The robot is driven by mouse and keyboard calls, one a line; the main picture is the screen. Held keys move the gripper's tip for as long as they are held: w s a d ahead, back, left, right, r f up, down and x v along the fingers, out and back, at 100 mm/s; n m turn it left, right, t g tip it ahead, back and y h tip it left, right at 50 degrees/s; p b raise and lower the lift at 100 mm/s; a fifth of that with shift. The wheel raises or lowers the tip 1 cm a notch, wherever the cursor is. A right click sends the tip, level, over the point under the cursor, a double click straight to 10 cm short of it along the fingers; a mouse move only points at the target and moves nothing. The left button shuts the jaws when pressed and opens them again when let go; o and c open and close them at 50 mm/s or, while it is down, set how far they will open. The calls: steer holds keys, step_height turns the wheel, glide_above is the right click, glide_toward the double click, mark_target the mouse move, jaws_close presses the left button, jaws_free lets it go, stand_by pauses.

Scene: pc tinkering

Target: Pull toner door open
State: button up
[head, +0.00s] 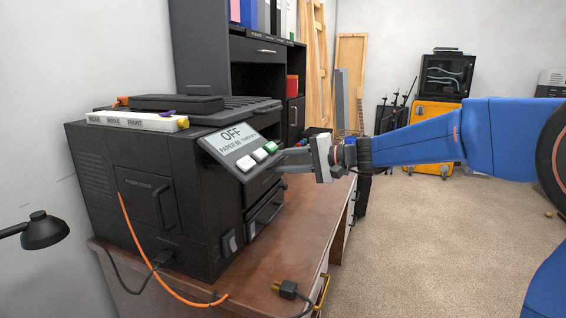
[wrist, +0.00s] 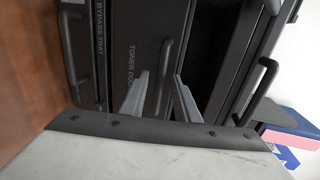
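The printer (head: 150,190) is a black box on the desk. In the wrist view its toner door (wrist: 131,65) is a dark panel lettered "TONER DOO…", with a dark bar handle (wrist: 166,62). The door looks closed. My gripper (wrist: 160,75) is open, one grey finger on each side of the handle; I cannot tell whether they touch it. In the head view my gripper (head: 290,158) reaches in from the right at the printer's front, just right of the display panel, and the toner door handle is hard to make out there.
The bypass tray (wrist: 85,50) with its own handle lies beside the toner door. A tilted panel (head: 238,147) reading "OFF" and coloured buttons overhang the front. An orange cable (head: 140,240) and a plug (head: 288,290) lie on the wooden desk (head: 235,285). Carpet at right is open.

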jaws_close()
steer(key=shift+d+f, duration=0.1)
steer(key=s+d+f+t+y, duration=0.1)
steer(key=s+d+f+y, duration=0.1)
steer(key=d+f, duration=0.3)
steer(key=shift+d+f+y, duration=0.2)
steer(key=shift+f+y, duration=0.3)
steer(key=shift+f, duration=0.7)
stand_by(0.5)
